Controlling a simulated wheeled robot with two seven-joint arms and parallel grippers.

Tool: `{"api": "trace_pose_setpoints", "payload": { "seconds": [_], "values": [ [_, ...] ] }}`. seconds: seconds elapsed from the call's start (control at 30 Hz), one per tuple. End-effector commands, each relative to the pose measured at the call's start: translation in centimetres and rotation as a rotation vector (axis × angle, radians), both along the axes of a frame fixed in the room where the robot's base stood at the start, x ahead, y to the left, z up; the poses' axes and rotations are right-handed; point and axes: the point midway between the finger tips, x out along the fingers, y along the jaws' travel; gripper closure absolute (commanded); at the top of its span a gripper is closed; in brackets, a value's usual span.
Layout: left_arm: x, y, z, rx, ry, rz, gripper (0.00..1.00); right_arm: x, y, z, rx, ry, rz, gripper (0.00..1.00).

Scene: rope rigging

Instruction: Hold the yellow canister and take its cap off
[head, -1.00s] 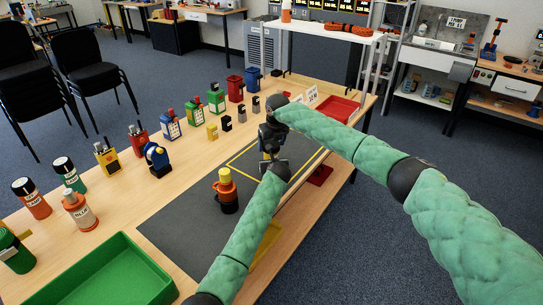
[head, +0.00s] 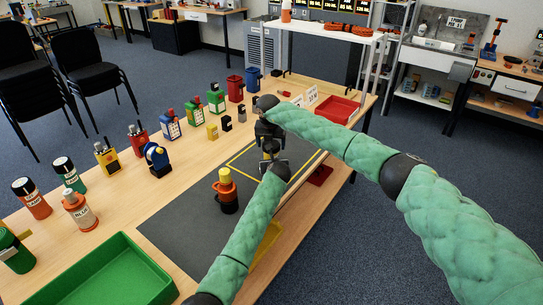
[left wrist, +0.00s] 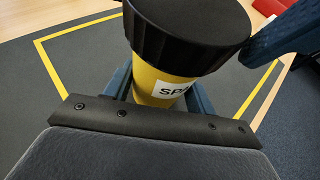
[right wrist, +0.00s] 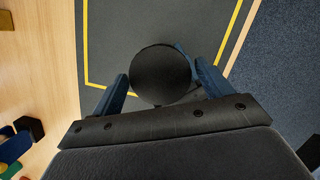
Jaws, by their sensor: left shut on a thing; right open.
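The yellow canister (left wrist: 160,88) stands upright in the left wrist view, with a white label and a wide ribbed black cap (left wrist: 190,30) on top. My left gripper (left wrist: 158,100) is shut on the canister's body below the cap. In the right wrist view the cap (right wrist: 160,75) shows from above as a black disc between the fingers of my open right gripper (right wrist: 160,88). A blue finger of my right gripper also shows beside the cap in the left wrist view. In the head view my grippers largely hide the canister.
A dark mat (head: 185,210) with a yellow outline lies under the work area. An orange and black container with a yellow top (head: 227,192) stands on it. A green tray (head: 95,275) is at the near left. Several bottles and cans line the table's left side. A red tray (head: 338,108) is at the far end.

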Motion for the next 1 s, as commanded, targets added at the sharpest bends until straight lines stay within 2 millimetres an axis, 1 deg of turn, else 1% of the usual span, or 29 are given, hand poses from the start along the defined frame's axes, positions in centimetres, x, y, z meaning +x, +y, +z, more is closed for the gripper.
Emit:
{"api": "trace_pose_setpoints", "payload": {
  "seconds": [0.3, 0.5, 0.63, 0.83, 0.87, 1.0],
  "values": [
    [-0.01, 0.0, -0.02, 0.0, 0.0, 0.0, 0.72, 0.0, 0.22, 0.02, -0.001, 0.0, -0.278, 0.22],
    [0.0, 0.0, -0.01, 0.0, 0.0, 0.0, 0.72, 0.0, 0.25, -0.01, -0.001, 0.0, -0.413, 0.22],
    [0.0, 0.0, -0.01, 0.0, 0.0, 0.0, 0.72, 0.0, 0.26, -0.01, -0.001, 0.0, -0.446, 0.22],
    [-0.01, 0.0, -0.02, 0.0, 0.0, 0.0, 0.72, 0.0, 0.25, -0.01, -0.001, 0.0, -0.447, 0.22],
    [-0.01, 0.0, -0.02, 0.0, 0.0, 0.0, 0.72, 0.0, 0.25, -0.01, -0.001, 0.0, -0.447, 0.26],
    [-0.01, -0.01, -0.02, 0.0, 0.0, 0.0, 0.72, 0.0, 0.24, -0.01, -0.001, 0.0, -0.447, 0.53]
  ]
}}
